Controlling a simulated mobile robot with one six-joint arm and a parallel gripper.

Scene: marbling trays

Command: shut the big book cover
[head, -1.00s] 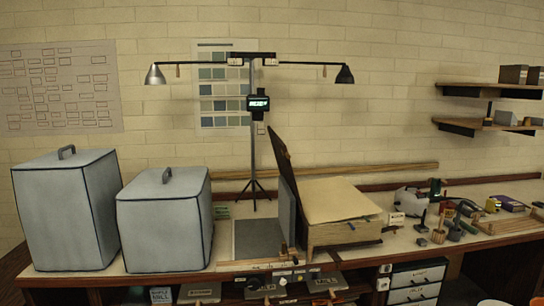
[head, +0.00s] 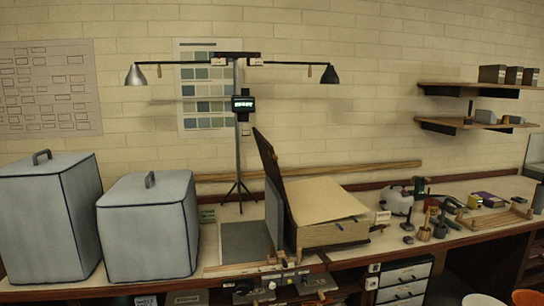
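The big book (head: 332,232) lies on the bench right of centre, its thick page block showing a cream top page (head: 322,200). Its dark brown cover (head: 268,165) stands up on the left side of the block, leaning slightly left, so the book is open. A grey upright panel (head: 273,214) stands just left of the block, beside the cover's lower part. My gripper is not in view.
Two grey covered boxes (head: 148,228) fill the bench's left. A lamp stand (head: 238,150) with two lamps rises behind the grey flat board (head: 245,242). Tools, a white jug (head: 399,202) and a wooden tray (head: 492,219) crowd the right. Shelves (head: 478,123) hang at right.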

